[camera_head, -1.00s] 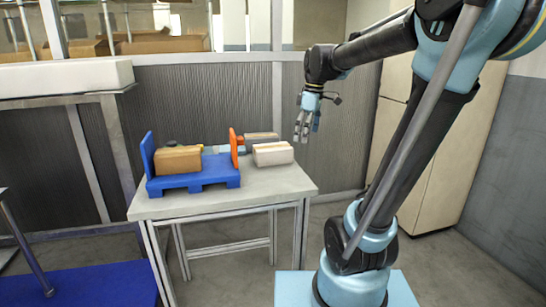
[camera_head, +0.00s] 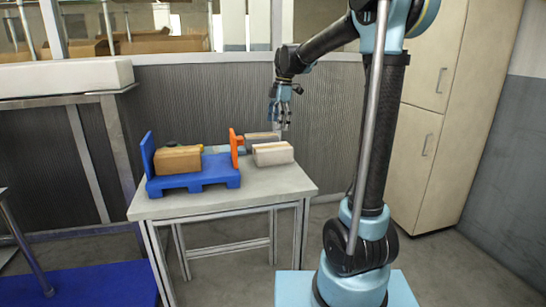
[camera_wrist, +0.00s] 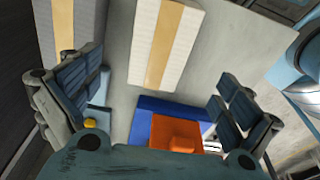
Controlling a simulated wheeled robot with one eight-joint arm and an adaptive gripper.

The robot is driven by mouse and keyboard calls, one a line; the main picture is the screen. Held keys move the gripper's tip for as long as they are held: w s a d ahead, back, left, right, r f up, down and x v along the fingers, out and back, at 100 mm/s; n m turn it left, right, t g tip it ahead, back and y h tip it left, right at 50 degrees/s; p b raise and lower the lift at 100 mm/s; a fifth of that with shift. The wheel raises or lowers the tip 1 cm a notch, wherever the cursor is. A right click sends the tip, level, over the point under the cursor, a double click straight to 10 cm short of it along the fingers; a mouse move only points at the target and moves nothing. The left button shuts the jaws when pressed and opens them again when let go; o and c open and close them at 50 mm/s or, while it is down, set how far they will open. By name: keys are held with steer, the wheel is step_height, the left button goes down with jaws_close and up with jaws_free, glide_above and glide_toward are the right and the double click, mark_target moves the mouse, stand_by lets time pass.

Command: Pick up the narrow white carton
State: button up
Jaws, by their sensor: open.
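I cannot tell for sure which is the narrow one. My gripper (camera_head: 282,124) is open and empty, pointing down above the cartons and apart from them. Its spread fingers (camera_wrist: 160,85) frame the wrist view.
A blue stand (camera_head: 205,179) holds a brown carton (camera_head: 178,160) on the table's left. An upright orange plate (camera_head: 234,147) stands close to the cartons' left ends. The table's front right corner (camera_head: 290,183) is bare. A tall cabinet (camera_head: 420,150) stands at the right.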

mark_target(273, 146)
steer(key=f, duration=0.4)
steer(key=a+f, duration=0.1)
steer(key=f, duration=0.7)
steer(key=shift+s+a+f, duration=0.25)
steer(key=shift+s+a, duration=0.05)
steer(key=shift+a, duration=0.1)
steer(key=c, duration=1.4)
